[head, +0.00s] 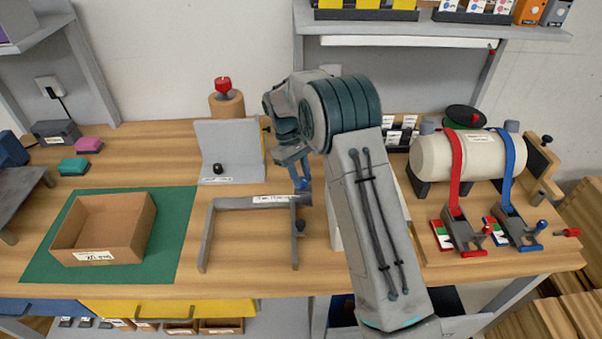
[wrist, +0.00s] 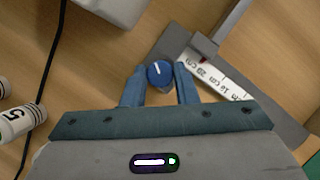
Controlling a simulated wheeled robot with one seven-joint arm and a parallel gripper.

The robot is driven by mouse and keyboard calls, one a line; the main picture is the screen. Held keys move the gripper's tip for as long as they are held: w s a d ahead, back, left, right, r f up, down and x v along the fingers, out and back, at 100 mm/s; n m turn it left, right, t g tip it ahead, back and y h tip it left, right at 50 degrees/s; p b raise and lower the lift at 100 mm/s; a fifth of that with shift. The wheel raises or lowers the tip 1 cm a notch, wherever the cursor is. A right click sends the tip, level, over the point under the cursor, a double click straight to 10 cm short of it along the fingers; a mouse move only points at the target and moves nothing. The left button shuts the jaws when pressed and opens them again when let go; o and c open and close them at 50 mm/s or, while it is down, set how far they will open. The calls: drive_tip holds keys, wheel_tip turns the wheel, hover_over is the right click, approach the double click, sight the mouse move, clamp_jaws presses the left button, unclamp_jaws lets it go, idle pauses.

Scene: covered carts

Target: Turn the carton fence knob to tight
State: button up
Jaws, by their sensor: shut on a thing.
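The carton fence (head: 235,203) is a grey angular frame on the table in the head view, left of my arm, with a white scale label on its back bar. In the wrist view, the fence's grey bar (wrist: 262,97) carries a centimetre scale and a small red pointer. The fence knob (wrist: 158,72) is round and blue with a white line pointing nearly straight up in the wrist view. My gripper (head: 302,185) is over the fence's right back corner, its blue fingers shut on the knob from both sides. The knob is hidden in the head view.
An open carton (head: 150,228) stands on a green mat (head: 180,230) at left. A grey angled plate (head: 235,140) with a black knob stands behind the fence. A cream cylinder (head: 460,157) with red and blue straps is at right. A dark cable (wrist: 52,70) runs along the wrist view's left.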

drive_tip(key=m+y, duration=0.1)
drive_tip(key=m, duration=0.2)
drive_tip(key=m+y, duration=0.1)
drive_tip(key=m, duration=0.2)
drive_tip(key=shift+w+d+g, duration=0.1)
drive_tip(key=shift+d+g, duration=0.1)
drive_tip(key=shift+g, duration=0.2)
drive_tip(key=shift+m+y, duration=0.3)
drive_tip(key=o, duration=1)
drive_tip(key=v, duration=0.7)
drive_tip(key=shift+w+a+r+b, duration=0.1)
drive_tip(key=shift+r+b, duration=0.15)
drive_tip(key=shift+b, duration=0.1)
